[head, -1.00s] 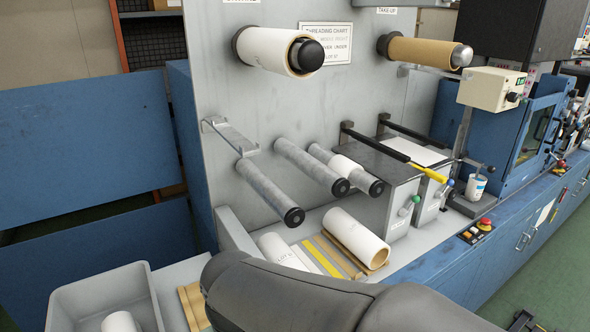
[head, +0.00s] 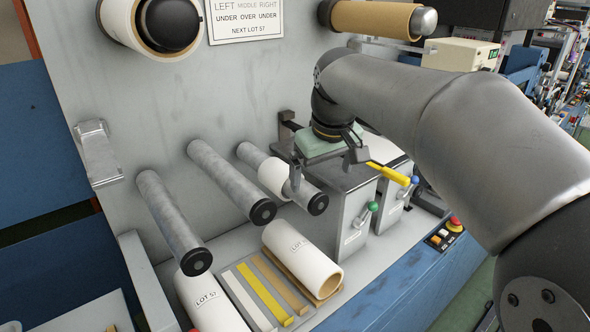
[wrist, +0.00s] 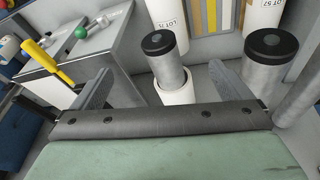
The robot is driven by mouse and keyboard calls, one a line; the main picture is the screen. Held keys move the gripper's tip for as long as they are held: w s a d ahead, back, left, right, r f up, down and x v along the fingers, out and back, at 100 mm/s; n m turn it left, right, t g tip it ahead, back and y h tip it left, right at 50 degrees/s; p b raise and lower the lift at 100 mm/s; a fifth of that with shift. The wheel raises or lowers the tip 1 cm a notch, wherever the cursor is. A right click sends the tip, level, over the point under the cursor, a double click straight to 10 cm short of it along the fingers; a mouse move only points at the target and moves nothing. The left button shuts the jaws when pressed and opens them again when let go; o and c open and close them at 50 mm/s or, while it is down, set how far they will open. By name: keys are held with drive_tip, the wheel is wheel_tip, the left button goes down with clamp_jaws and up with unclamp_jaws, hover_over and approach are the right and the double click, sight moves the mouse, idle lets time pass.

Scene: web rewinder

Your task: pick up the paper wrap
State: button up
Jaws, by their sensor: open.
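The paper wrap (head: 271,178) is a white sleeve around the rightmost of three grey idler rollers, near its middle. In the wrist view the wrap (wrist: 178,93) shows behind the black-capped end of that roller (wrist: 170,76). My gripper (head: 325,172) is open and empty, above and in front of that roller. In the wrist view its two fingers (wrist: 160,88) stand either side of the roller and wrap, with clear space on both sides. I cannot tell how far the fingertips are from the wrap in depth.
The other two rollers (head: 230,180) (head: 170,220) stand close at the left. A yellow-handled lever (head: 390,174) and grey boxes (head: 355,215) are just right of my gripper.

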sight(281, 169)
drive_tip(key=w+a+r+n+y+b, duration=0.1)
drive_tip(key=w+a+r+n, duration=0.1)
drive_tip(key=w+a+r, duration=0.4)
drive_tip(key=shift+t, duration=0.5)
drive_tip(key=x, duration=1.3)
drive_tip(key=shift+w+a+r+p, duration=0.1)
drive_tip(key=shift+w+a+p, duration=0.2)
drive_tip(key=shift+a+p, duration=0.1)
drive_tip(key=shift+w+p+x, duration=0.2)
drive_tip(key=shift+p+x, duration=0.55)
drive_tip(key=shift+x, duration=2.1)
drive_tip(key=shift+r, duration=0.15)
drive_tip(key=c, duration=1.1)
